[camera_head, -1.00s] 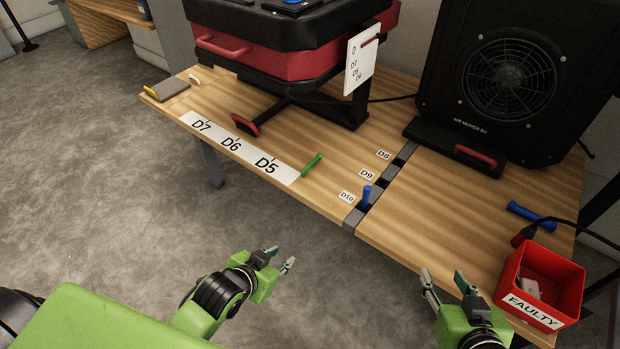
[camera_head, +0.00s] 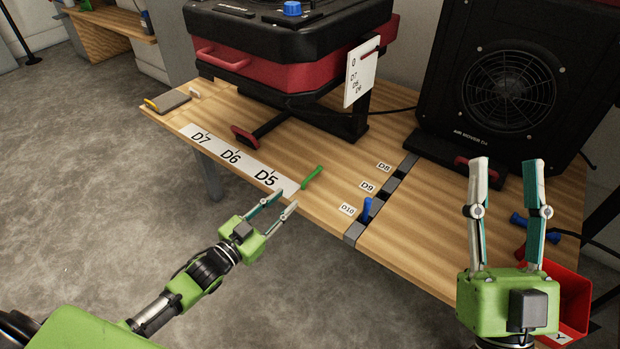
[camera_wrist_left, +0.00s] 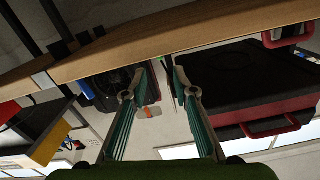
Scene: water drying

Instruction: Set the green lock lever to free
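The green lock lever (camera_head: 312,177) is a short green bar at the table's front edge, just right of the D5 label, slanting up to the right. My right gripper (camera_head: 506,166) is open and empty, raised over the right table part.
A label strip (camera_head: 229,156) marked D7, D6, D5 lies along the front edge. A blue peg (camera_head: 367,208) stands in the slot rail by D10. A red-black machine (camera_head: 290,60) and a black fan unit (camera_head: 515,85) stand behind. A red bin (camera_head: 572,300) is partly hidden by my right gripper.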

